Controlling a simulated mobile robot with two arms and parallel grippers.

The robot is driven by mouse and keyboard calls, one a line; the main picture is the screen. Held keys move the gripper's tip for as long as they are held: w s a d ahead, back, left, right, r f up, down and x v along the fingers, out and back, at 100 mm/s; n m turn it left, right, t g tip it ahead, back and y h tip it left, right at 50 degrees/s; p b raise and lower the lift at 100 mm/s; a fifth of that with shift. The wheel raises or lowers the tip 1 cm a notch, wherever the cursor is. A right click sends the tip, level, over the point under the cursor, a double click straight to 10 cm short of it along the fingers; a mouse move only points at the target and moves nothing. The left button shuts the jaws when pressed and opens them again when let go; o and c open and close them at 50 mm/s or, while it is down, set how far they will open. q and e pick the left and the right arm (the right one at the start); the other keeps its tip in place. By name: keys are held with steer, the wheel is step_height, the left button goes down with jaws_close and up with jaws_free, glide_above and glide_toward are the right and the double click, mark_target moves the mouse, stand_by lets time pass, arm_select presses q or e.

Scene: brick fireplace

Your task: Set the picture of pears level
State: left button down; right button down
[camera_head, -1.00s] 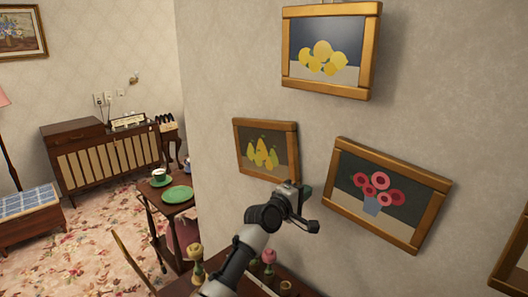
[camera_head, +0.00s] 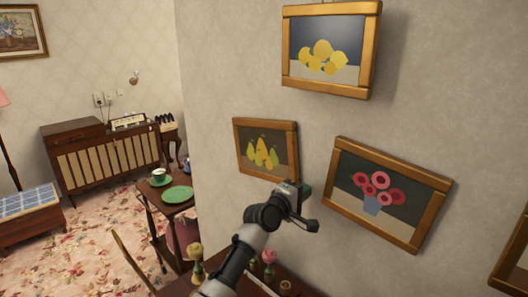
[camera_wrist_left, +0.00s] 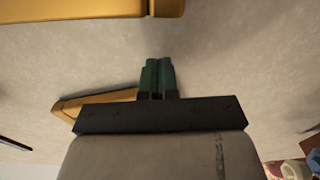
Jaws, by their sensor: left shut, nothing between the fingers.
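The picture of pears (camera_head: 265,124) hangs on the wall in a wooden frame, left of the flower picture. In the head view its top edge runs slightly down to the right and its left side leans. My left gripper (camera_head: 304,188) is at its lower right corner, overlapping that corner in the view; I cannot tell if it touches. In the left wrist view the green fingers (camera_wrist_left: 158,76) are shut together and empty. Wooden frame parts show at the top (camera_wrist_left: 115,9) and left (camera_wrist_left: 90,102) there; which pictures they belong to is unclear. My right gripper is out of view.
The lemon picture (camera_head: 330,92) hangs above and the flower picture (camera_head: 431,219) to the right, sloping down rightward. Another frame (camera_head: 512,262) is at the right edge. Below stands a dark table (camera_head: 310,291) with small flower vases. Bare wall lies between the pictures.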

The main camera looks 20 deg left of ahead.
arm_select(q)
steer(key=shift+w+a, duration=0.1)
steer(key=shift+a, duration=0.25)
steer(key=shift+w+a+b, duration=0.25)
steer(key=shift+a+b, duration=0.4)
steer(key=shift+b, duration=0.05)
steer(key=shift+w+a+b, duration=0.25)
steer(key=shift+a+b, duration=0.4)
steer(key=shift+b, duration=0.05)
stand_by(1.1)
steer(key=s+p, duration=0.7)
steer(key=s, duration=0.1)
steer(key=shift+s+a, duration=0.15)
steer(key=shift+a, duration=0.25)
stand_by(0.6)
